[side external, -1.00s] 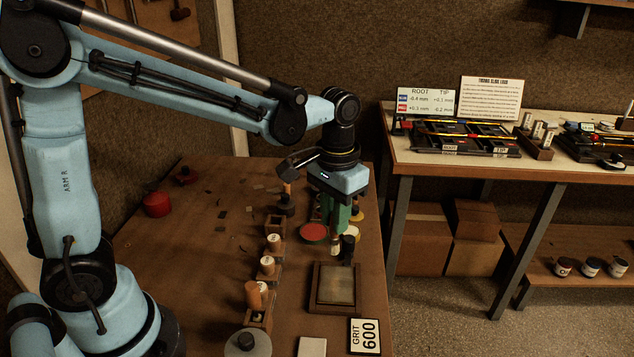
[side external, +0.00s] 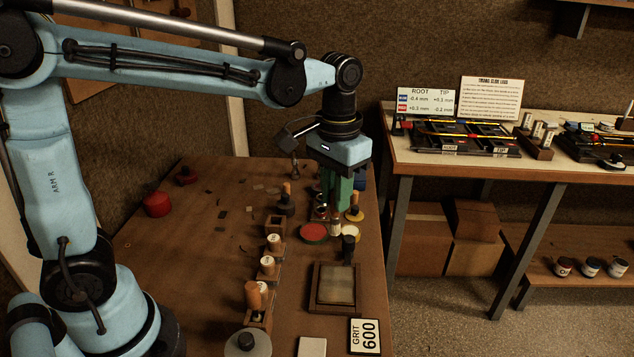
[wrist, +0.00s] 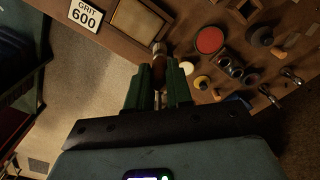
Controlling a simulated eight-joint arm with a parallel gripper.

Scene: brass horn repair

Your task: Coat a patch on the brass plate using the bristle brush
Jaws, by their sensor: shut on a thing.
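My gripper (side external: 336,205) has green fingers and is shut on the bristle brush, whose pale lower end (side external: 335,228) shows below the fingers. In the wrist view my gripper (wrist: 158,85) grips the brush's brown handle, with a metal-coloured band (wrist: 159,48) beyond it. The brush points down above the bench, behind the plate and apart from it. The brass plate (side external: 336,284) lies flat in a wooden frame at the bench's front right; part of it shows in the wrist view (wrist: 135,20). I cannot make out a coating on it.
A red disc (side external: 313,233) and a cream disc (side external: 351,231) lie near the brush. A small black item (side external: 348,250) stands behind the frame. Wooden blocks with pegs (side external: 268,266) line its left. A "GRIT 600" card (side external: 364,337) lies in front.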

